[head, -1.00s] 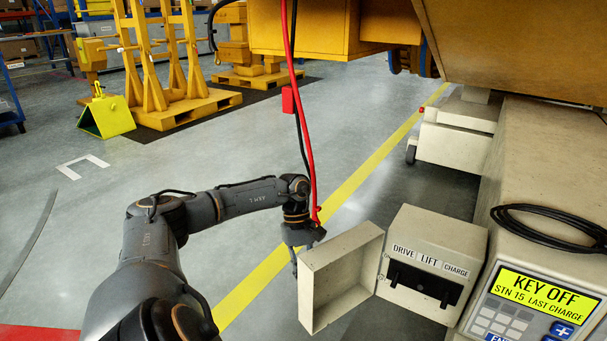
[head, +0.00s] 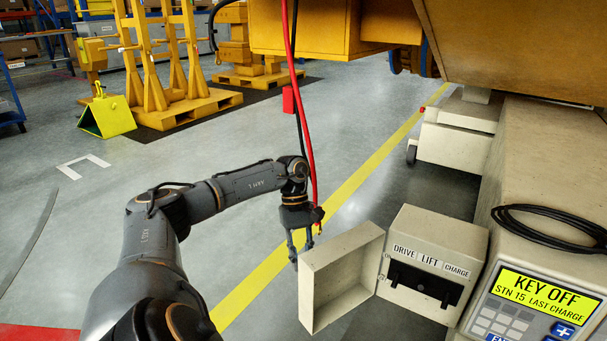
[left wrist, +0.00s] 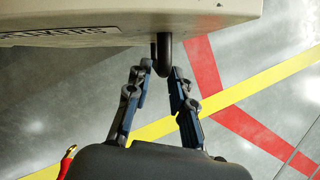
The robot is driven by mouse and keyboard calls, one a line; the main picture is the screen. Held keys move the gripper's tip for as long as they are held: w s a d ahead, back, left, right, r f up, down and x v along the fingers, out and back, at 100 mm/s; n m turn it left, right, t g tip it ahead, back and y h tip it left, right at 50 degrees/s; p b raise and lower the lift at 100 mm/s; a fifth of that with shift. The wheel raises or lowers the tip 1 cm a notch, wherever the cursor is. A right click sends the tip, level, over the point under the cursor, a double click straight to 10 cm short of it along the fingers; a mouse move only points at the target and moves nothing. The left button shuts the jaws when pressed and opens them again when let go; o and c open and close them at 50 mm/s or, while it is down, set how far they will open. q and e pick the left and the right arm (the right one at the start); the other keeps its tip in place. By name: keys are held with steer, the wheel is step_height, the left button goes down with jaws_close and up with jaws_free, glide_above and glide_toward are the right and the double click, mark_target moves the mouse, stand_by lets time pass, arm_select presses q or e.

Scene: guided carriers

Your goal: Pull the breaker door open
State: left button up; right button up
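The breaker door (head: 340,278), a shallow beige lid, stands swung wide open at the left of the breaker box (head: 448,238). The box front shows black breakers (head: 420,283) under DRIVE, LIFT and CHARGE labels. My left gripper (head: 296,257) is at the door's outer left side, fingers pointing down. In the left wrist view the door (left wrist: 215,22) shows its outer face, with a partly visible upside-down label and a dark handle (left wrist: 164,58). There my left gripper (left wrist: 161,70) is open, its fingertips either side of the handle with visible gaps. My right gripper is not in view.
A control panel (head: 535,300) reading KEY OFF and a coiled black cable (head: 545,228) are at the right. A red cable (head: 306,120) hangs near my left wrist. Yellow stands (head: 165,70) are at the back left. Floor left of the door is clear.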

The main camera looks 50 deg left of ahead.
arm_select(q)
steer(key=s+v, duration=0.1)
steer(key=v, duration=0.6)
steer(key=shift+w+r, duration=0.25)
steer(key=shift+w, duration=0.3)
steer(key=shift+a, duration=0.15)
